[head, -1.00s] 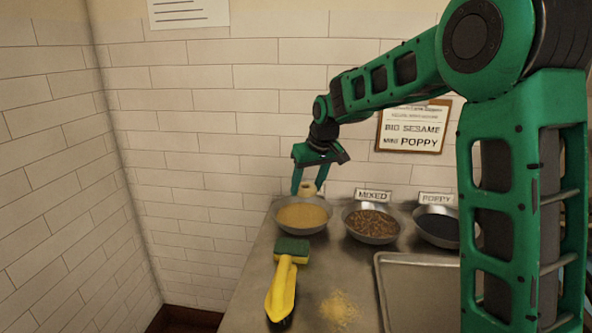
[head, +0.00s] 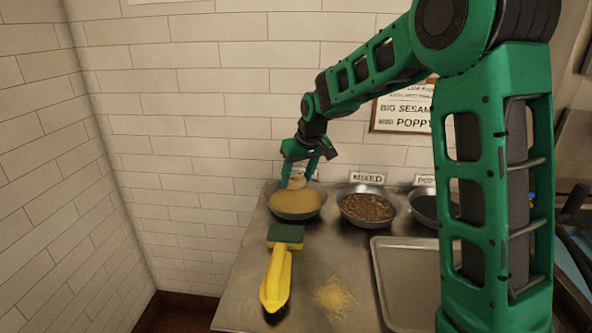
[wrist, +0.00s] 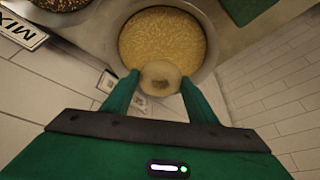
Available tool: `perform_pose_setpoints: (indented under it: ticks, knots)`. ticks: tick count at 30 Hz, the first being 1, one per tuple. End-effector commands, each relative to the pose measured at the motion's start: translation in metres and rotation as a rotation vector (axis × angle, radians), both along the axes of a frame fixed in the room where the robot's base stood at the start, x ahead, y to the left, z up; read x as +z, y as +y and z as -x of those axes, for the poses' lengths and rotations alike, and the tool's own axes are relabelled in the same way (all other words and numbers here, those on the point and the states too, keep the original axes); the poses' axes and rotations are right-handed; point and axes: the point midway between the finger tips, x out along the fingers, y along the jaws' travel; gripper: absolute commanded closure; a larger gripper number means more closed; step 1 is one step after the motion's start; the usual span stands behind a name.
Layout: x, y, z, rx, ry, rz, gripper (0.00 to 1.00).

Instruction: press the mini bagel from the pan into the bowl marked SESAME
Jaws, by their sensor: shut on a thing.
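My gripper (head: 297,181) is shut on the pale mini bagel (head: 297,183), which sits between its fingertips. The bagel also shows in the wrist view (wrist: 160,77), over the near edge of the bowl of pale sesame seeds (wrist: 204,65). In the head view this bowl (head: 305,214) is the leftmost of the row, and the bagel is low over its back part. I cannot tell whether the bagel touches the seeds. The label behind this bowl is mostly hidden by my gripper, so its word cannot be read.
A bowl marked MIXED (head: 367,208) and a dark-seeded bowl (head: 424,205) stand to the right. A wall sign (head: 402,112) reads BIG SESAME, MINI POPPY.

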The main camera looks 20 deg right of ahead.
Motion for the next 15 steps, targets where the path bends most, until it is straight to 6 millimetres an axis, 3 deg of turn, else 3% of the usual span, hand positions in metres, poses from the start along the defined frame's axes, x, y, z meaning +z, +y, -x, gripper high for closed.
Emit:
perform_pose_setpoints:
  ticks: [15]
  knots:
    - [-0.043, 0.0, 0.0, 0.0, 0.0, 0.0, 0.69]
